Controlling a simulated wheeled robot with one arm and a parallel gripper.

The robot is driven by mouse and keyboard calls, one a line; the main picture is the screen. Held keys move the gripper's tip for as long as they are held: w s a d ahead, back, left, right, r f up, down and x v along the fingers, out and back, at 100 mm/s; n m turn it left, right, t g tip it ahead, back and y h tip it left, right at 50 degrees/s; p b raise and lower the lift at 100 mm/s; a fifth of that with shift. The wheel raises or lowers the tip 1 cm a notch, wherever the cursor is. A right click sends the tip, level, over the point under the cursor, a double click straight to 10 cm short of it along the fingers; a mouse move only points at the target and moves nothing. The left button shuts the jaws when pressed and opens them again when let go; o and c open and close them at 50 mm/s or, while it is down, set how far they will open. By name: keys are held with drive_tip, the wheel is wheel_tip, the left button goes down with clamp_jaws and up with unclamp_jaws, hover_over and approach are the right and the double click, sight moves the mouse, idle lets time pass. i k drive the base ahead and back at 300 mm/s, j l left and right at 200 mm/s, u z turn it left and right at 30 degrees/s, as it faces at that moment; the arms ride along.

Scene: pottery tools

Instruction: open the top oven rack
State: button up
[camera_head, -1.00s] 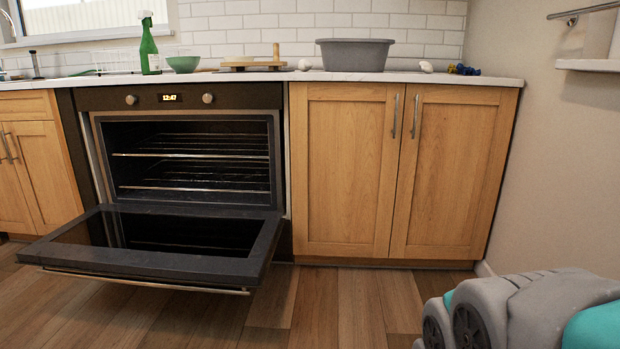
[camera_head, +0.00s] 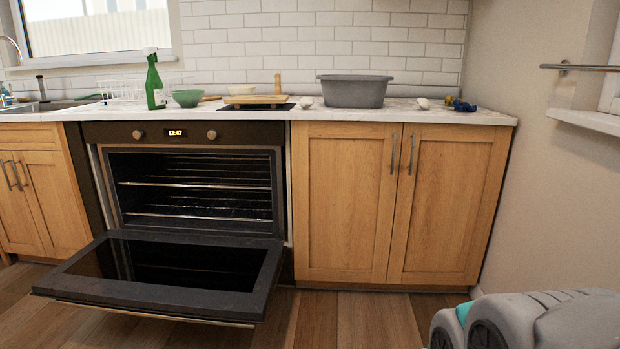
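The oven (camera_head: 183,134) stands under the counter at the left, with its door (camera_head: 160,296) folded down and open. The top rack (camera_head: 195,185) is inside the cavity, its pale front bar level across the opening. It appears pushed in, not sticking out past the oven front. A second rack (camera_head: 195,217) lies below it. My gripper is not in view.
The lowered door juts over the wooden floor (camera_head: 345,325). Shut wooden cabinets (camera_head: 340,215) stand right of the oven. On the counter are a green spray bottle (camera_head: 154,80), a green bowl (camera_head: 186,98) and a grey tub (camera_head: 355,92). A grey and teal object (camera_head: 535,320) is at lower right.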

sight(121, 183)
drive_tip(key=i+j, duration=1.4)
drive_tip(key=j, duration=0.2)
drive_tip(key=i+j, duration=0.1)
drive_tip(key=j, duration=0.4)
drive_tip(key=i+j+z, duration=0.1)
drive_tip(key=j, duration=0.35)
